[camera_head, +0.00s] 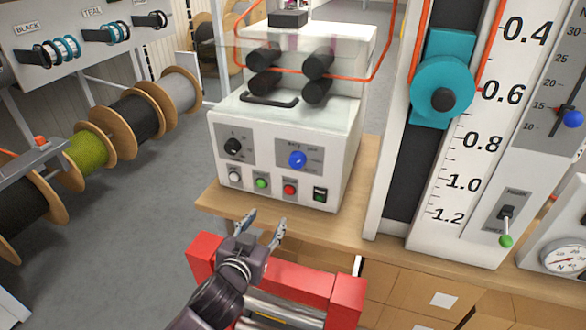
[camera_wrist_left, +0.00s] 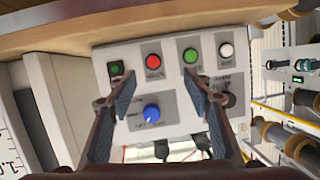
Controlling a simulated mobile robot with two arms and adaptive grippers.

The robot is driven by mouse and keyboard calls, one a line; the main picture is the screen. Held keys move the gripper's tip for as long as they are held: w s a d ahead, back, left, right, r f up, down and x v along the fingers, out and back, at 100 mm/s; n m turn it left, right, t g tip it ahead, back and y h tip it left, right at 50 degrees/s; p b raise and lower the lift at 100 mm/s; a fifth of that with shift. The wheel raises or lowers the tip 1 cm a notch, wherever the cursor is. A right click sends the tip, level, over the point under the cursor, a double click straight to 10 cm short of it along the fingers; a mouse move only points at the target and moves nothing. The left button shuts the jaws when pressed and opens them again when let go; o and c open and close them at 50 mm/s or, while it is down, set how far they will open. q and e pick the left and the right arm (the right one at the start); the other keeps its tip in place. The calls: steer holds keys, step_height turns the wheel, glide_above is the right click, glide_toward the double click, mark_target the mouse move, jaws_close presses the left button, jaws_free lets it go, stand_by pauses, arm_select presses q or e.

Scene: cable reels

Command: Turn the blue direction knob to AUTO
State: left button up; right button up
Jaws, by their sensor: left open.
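The blue direction knob (camera_head: 297,160) sits on a grey plate on the front of the white machine (camera_head: 265,205). Its plate has small labels that I cannot read. In the left wrist view the blue knob (camera_wrist_left: 152,112) shows between the fingers, farther off, with the panel upside down. My left gripper (camera_head: 264,222) is open and empty, in front of and below the panel in the head view, apart from the knob. The left gripper's fingers (camera_wrist_left: 164,90) also frame the wrist view. My right gripper is not in view.
A black knob (camera_head: 233,146) is left of the blue one. White, green and red buttons (camera_head: 289,189) and a dark green switch (camera_head: 320,194) sit below. The wooden bench edge (camera_head: 225,202) and a red frame (camera_head: 345,300) lie near my left arm. A tall scale (camera_head: 470,150) stands right.

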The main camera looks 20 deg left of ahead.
mark_target(295, 165)
arm_select(q)
steer(key=w+d+r+t, duration=0.1)
steer(key=w+r, duration=0.1)
steer(key=w, duration=0.1)
steer(key=w+d+r+m+t+h+p, duration=0.1)
steer(key=w+r, duration=0.2)
steer(key=w, duration=0.1)
steer(key=w+d+r+t+h, duration=0.1)
steer(key=w+r, duration=0.2)
steer(key=w, duration=0.1)
steer(key=shift+r+m, duration=0.2)
steer(key=shift+m, duration=0.1)
steer(key=shift+w, duration=0.75)
steer(key=shift+f, duration=0.1)
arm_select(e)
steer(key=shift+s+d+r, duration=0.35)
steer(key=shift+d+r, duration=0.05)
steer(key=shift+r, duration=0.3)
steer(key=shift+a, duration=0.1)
arm_select(q)
steer(key=shift+c, duration=0.9)
steer(key=c, duration=0.9)
steer(key=shift+c, duration=0.3)
